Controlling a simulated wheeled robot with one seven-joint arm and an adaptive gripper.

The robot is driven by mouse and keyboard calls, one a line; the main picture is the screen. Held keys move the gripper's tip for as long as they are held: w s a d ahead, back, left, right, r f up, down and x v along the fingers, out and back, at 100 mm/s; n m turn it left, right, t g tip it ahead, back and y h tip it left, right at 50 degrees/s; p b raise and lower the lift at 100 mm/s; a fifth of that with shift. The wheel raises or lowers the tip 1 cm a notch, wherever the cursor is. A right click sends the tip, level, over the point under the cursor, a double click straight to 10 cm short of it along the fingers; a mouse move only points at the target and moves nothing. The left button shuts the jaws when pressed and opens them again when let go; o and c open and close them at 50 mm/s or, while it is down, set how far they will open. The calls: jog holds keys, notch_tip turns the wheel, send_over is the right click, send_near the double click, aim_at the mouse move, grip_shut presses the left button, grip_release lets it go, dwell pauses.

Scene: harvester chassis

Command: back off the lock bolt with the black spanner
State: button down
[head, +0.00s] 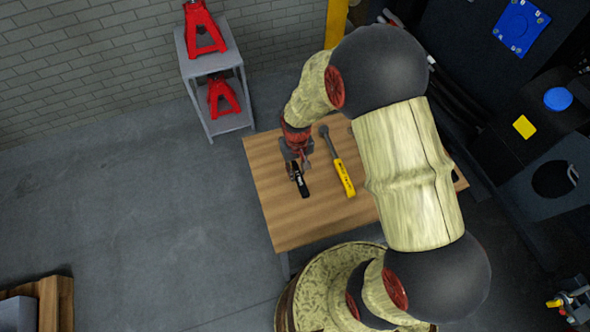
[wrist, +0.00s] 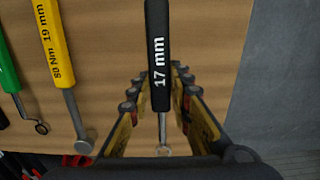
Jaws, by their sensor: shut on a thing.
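The black spanner (head: 302,187), marked 17 mm, lies over the wooden table. In the wrist view its black handle (wrist: 158,35) runs down between the fingers, with the metal ring end (wrist: 163,150) near the bottom. My gripper (head: 298,166) is at the handle, and in the wrist view my gripper (wrist: 158,72) has one finger on each side of it, shut on it. I cannot tell whether the spanner is lifted clear of the tabletop. I cannot pick out the lock bolt in either view.
The wooden table (head: 275,228) also bears a yellow-handled wrench (head: 344,178), marked 80 Nm 19 mm. A green-handled spanner (wrist: 8,70) shows in the wrist view. Dark machinery (head: 545,125) stands at right. A grey shelf (head: 230,122) with red stands is behind.

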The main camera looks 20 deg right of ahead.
jog(key=s+r, duration=0.2)
jog(key=r, duration=0.1)
jog(key=s+r+p, duration=0.1)
jog(key=shift+s+r, duration=0.25)
jog(key=shift+r, duration=0.15)
jog(key=s+r+p, duration=0.1)
jog(key=s+r, duration=0.2)
jog(key=s, duration=0.6)
jog(key=shift+r, duration=0.2)
jog(key=c, duration=2.1)
grip_release()
jog(key=shift+c, duration=0.2)
grip_shut()
